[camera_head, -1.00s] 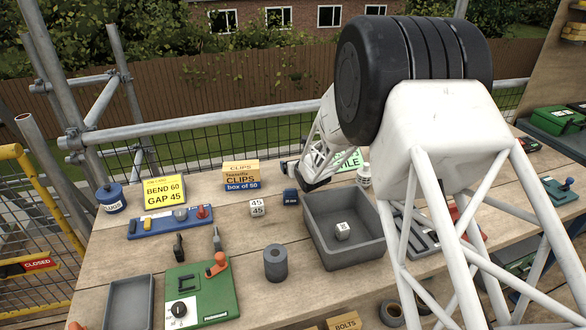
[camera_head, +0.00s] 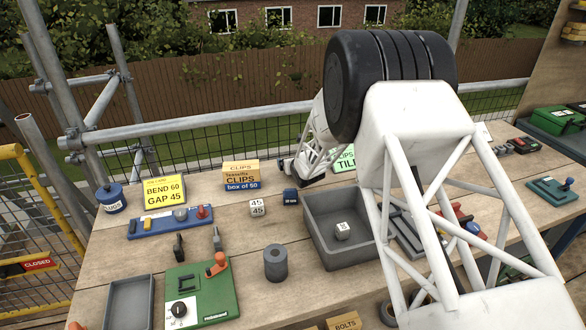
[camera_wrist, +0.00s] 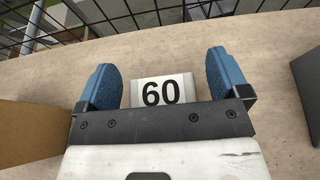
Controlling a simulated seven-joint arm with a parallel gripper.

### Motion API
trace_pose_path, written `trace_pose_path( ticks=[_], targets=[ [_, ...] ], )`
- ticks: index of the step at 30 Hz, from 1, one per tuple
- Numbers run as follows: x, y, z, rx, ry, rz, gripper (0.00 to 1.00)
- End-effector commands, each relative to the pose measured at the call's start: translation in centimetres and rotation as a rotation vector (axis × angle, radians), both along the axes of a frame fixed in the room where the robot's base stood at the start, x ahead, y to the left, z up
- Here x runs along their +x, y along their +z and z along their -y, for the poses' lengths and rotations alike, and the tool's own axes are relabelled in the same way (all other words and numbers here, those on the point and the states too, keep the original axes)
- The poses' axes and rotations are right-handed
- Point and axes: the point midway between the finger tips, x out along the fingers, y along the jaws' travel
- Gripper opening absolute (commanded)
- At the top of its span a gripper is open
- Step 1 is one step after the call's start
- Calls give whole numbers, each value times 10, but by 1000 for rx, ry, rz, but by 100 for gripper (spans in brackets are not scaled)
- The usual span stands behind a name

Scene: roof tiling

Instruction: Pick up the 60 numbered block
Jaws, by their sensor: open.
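In the wrist view, the white block with a black 60 (camera_wrist: 161,92) lies flat on the wooden bench. My gripper (camera_wrist: 163,78) is open, with one blue finger on each side of the block and a small gap to each. The dark palm bar covers the block's near edge. In the head view, my gripper (camera_head: 284,168) is low over the bench, right of the clips box. I cannot make out the 60 block there; my gripper appears to hide it.
The clips box (camera_head: 240,176) stands close on the left. A dark blue block (camera_head: 290,196) sits just in front, and a white 45 block (camera_head: 257,207) lies nearby. A grey tray (camera_head: 348,255) holds another white block (camera_head: 343,231). A mesh fence (camera_head: 230,139) runs behind.

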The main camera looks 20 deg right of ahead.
Motion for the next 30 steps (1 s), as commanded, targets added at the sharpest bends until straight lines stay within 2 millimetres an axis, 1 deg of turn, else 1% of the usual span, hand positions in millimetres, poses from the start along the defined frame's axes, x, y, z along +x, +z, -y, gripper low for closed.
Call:
trace_pose_path(
  ticks=[13,14,24,30],
  targets=[
    [0,0,0,0,0,0,94],
    [0,0,0,0,0,0,92],
    [0,0,0,0,0,0,40],
    [0,0,0,0,0,0,40]
  ],
)
